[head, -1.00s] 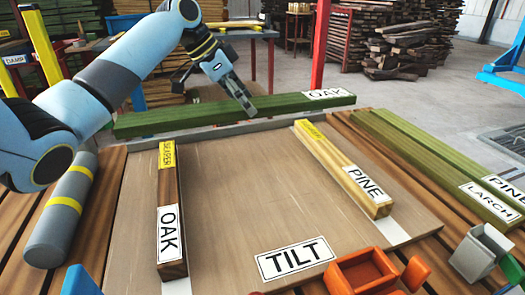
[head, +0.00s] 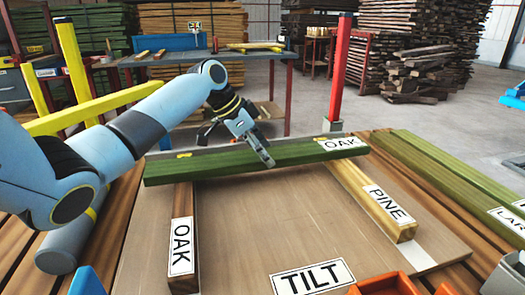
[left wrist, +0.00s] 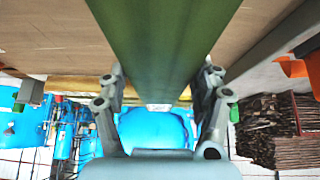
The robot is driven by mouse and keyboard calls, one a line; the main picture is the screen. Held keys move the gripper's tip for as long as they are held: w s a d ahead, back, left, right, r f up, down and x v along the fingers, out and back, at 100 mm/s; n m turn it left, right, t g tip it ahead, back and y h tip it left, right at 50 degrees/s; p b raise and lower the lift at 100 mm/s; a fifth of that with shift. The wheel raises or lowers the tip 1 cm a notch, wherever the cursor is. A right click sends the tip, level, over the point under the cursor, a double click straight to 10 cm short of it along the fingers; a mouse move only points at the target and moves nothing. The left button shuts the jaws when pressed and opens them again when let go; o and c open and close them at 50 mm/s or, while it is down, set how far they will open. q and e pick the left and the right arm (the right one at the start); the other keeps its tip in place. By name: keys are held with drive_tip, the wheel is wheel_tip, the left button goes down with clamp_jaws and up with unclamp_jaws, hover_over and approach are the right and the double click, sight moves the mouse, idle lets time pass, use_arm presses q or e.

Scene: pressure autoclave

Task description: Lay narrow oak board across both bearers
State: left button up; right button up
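The narrow oak board (head: 225,160) is long and green with a white OAK label at its right end. It spans crosswise over the far parts of the left bearer (head: 181,215), marked OAK, and the right bearer (head: 365,195), marked PINE. I cannot tell whether it touches them or hangs just above. My left gripper (head: 264,158) is at the board's middle, with fingers on both sides of it. In the left wrist view the board (left wrist: 160,45) runs between the fingers (left wrist: 162,92), which look closed on it. My right gripper is not in view.
A flat panel (head: 270,225) with a TILT label lies under the bearers. Other green boards (head: 450,180) lie at the right. An orange bin (head: 385,287) and a grey container (head: 508,275) stand at the front right. A workbench (head: 200,62) is behind.

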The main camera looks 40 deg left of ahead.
use_arm(q)
drive_tip(key=o, duration=0.4)
drive_tip(key=shift+p+v, duration=1.55)
drive_tip(key=shift+v, duration=4.6)
drive_tip(key=shift+w+d, duration=0.1)
